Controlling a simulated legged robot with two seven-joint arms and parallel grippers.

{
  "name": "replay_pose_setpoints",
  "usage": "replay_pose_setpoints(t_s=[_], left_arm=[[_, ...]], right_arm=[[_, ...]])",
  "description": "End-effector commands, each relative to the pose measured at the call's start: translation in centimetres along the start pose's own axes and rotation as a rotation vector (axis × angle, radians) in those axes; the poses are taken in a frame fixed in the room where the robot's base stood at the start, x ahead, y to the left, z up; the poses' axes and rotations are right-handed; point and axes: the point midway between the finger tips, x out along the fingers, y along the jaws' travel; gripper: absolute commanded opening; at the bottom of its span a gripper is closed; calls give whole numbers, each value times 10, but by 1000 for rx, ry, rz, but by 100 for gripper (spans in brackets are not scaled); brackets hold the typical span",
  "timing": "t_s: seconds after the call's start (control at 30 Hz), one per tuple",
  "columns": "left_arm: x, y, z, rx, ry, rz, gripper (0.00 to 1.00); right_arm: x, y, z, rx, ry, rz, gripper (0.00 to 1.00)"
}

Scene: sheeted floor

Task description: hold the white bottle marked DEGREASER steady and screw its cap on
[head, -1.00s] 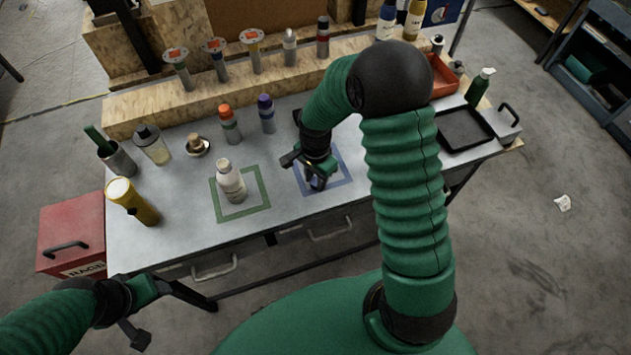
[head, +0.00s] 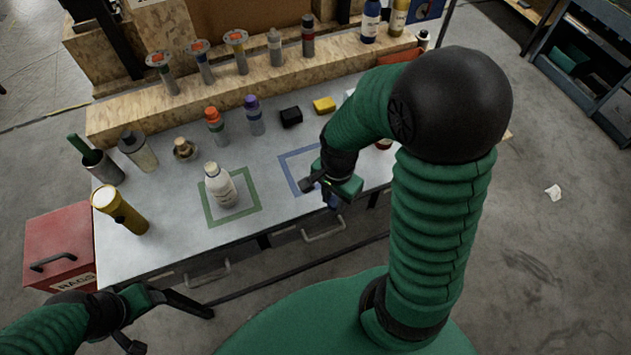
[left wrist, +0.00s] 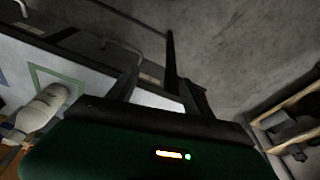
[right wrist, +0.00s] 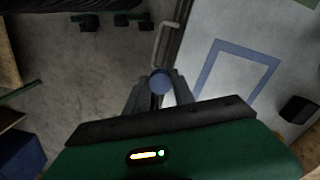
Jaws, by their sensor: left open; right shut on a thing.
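The white bottle (head: 219,187) stands upright inside the green square outline (head: 257,205) on the bench. Its top is a pale, narrow neck, and its label is too small to read. It also shows at the left edge of the left wrist view (left wrist: 42,110). My right gripper (head: 332,195) is shut on a round blue cap (right wrist: 159,80), held near the bench's front edge by the blue square outline (head: 287,172), right of the bottle. My left gripper (head: 170,322) is open and empty, in front of the bench and apart from the bottle.
A yellow flashlight (head: 125,212), a clear bottle (head: 140,152) and orange-capped (head: 216,127) and purple-capped (head: 254,116) bottles stand around the white one. A black block (head: 291,117) and yellow block (head: 324,105) lie behind. A red bin (head: 62,240) is at left.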

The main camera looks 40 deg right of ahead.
Motion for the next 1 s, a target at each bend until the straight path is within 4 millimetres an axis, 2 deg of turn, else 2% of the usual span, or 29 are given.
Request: replay_pose_setpoints(t_s=[0.1,0.3,0.67,0.8,0.9,1.0], left_arm=[[2,0,0,0,0,0,59],[8,0,2,0,0,0,59],[8,0,2,0,0,0,59],[8,0,2,0,0,0,78],[10,1,1,2,5,1,79],[20,8,-8,19,45,10,79]], right_arm=[[-2,26,5,2,0,-1,0],[-4,47,8,1,1,-1,0],[-5,49,9,-1,0,0,0],[-5,49,9,0,0,0,0],[-4,49,9,0,0,0,0],[3,49,9,0,0,0,0]])
